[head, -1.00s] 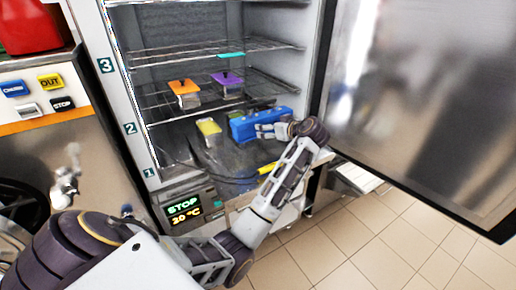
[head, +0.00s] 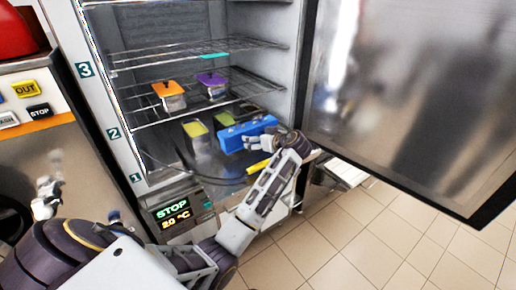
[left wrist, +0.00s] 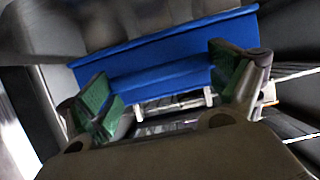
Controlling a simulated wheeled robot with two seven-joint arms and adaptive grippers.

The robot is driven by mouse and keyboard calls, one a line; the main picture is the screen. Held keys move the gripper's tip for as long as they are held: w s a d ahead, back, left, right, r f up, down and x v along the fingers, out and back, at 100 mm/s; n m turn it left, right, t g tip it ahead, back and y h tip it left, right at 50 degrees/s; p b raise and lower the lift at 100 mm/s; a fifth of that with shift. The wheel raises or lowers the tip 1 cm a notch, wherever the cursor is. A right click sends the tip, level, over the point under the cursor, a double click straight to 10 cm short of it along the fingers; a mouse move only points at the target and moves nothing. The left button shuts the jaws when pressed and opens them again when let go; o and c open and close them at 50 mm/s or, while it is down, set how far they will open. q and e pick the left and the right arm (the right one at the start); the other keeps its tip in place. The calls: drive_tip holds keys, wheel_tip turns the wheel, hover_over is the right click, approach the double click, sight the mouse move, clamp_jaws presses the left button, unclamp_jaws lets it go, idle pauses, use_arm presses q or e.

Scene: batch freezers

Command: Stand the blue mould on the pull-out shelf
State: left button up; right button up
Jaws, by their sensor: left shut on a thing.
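The long blue mould (head: 235,137) is at the lower front right of the open cabinet in the head view, tilted in the picture. My left gripper (head: 262,142) is shut on it. In the left wrist view the mould (left wrist: 150,62) spans the frame between the green-padded fingers of my left gripper (left wrist: 165,98). Whether the mould touches the cabinet floor is unclear. A pale ledge (head: 345,172) below the door, partly behind my arm, may be the pull-out shelf. My right gripper is not in view.
Yellow-lidded (head: 195,128) and green-lidded (head: 225,118) tubs stand close beside the mould. Orange-lidded (head: 169,89) and purple-lidded (head: 211,80) tubs stand on the wire rack above. The steel door (head: 410,90) hangs open at right. A control panel (head: 25,100) is at left.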

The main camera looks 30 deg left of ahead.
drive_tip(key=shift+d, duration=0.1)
use_arm(q)
drive_tip(key=shift+f, duration=0.45)
drive_tip(key=shift+f+p, duration=0.35)
drive_tip(key=shift+f, duration=1.6)
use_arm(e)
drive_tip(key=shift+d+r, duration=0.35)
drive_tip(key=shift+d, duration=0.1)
use_arm(q)
drive_tip(key=o, duration=1.1)
drive_tip(key=shift+f, duration=0.15)
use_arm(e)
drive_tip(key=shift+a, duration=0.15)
use_arm(q)
drive_tip(key=shift+d, duration=0.1)
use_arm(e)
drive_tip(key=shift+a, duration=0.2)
use_arm(q)
drive_tip(key=b+v, duration=0.1)
drive_tip(key=v, duration=0.9)
drive_tip(key=shift+s+d+b, duration=0.25)
drive_tip(key=shift+d+b, duration=0.05)
drive_tip(key=shift+b, duration=0.05)
drive_tip(key=shift+s+d+r, duration=0.25)
drive_tip(key=shift+d+r, duration=0.2)
drive_tip(key=shift+d, duration=0.05)
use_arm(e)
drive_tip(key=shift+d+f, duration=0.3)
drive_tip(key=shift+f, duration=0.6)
